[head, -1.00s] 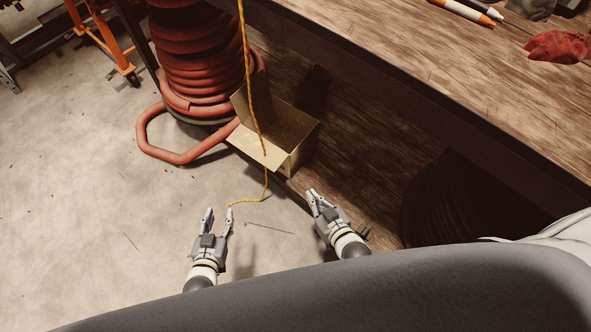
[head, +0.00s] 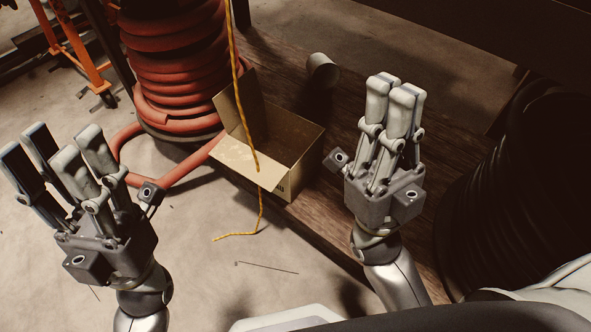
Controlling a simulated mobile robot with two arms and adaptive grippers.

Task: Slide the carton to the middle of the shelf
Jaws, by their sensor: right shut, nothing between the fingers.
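My left gripper (head: 50,148) is open and empty over the floor, well left of the carton.
A yellow rope (head: 238,95) hangs in front of the carton. A red hose coil (head: 172,60) stands behind left. A grey cylinder (head: 322,70) lies on the shelf behind the carton. A black coil (head: 515,190) is at right. Shelf between carton and black coil looks mostly clear.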

